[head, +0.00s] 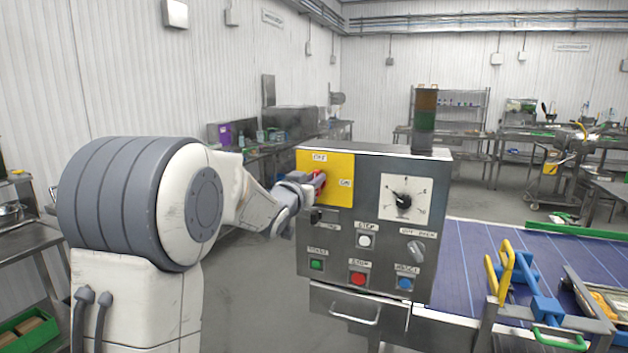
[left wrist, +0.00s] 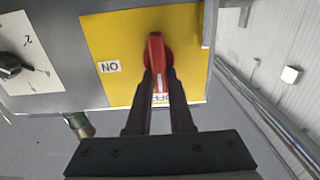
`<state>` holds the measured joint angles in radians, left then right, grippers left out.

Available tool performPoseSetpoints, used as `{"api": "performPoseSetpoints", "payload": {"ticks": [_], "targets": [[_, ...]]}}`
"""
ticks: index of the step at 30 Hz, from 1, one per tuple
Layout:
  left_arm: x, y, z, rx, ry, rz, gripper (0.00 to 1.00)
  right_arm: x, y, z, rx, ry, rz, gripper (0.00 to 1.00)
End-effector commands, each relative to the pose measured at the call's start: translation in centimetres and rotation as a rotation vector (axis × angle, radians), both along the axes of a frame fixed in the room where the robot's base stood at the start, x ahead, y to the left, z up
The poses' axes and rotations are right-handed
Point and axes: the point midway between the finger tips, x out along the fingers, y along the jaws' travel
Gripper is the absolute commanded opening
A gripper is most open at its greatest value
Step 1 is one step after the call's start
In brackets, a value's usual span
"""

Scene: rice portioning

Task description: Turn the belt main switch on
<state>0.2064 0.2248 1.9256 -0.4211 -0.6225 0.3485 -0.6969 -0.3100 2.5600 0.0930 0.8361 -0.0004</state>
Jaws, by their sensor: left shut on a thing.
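The belt main switch is a red rotary handle (left wrist: 155,50) on a yellow plate (head: 338,168) at the upper left of the grey control box (head: 372,225). The plate bears an OFF label at its top and an ON label at its right in the head view. In the left wrist view the picture is turned over, and the handle points towards the OFF label. My left gripper (left wrist: 159,74) is shut on the handle, one dark finger on each side. In the head view my left gripper (head: 309,181) partly hides the handle. My right gripper is not in view.
A signal tower (head: 425,118) stands on top. A blue conveyor belt (head: 465,262) with a yellow-and-blue fixture (head: 540,303) lies to the right.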

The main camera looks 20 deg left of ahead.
Motion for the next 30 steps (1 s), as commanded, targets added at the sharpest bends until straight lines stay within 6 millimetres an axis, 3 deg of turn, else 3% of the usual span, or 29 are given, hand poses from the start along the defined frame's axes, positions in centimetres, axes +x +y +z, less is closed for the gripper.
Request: {"api": "performPoseSetpoints", "payload": {"ticks": [11,30], "targets": [[0.0,-0.2,-0.4,0.120,-0.006,0.001,0.00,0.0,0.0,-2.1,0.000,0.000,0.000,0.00],[-0.1,-1.1,-0.9,0.700,-0.026,0.001,0.00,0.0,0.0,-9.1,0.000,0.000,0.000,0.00]]}}
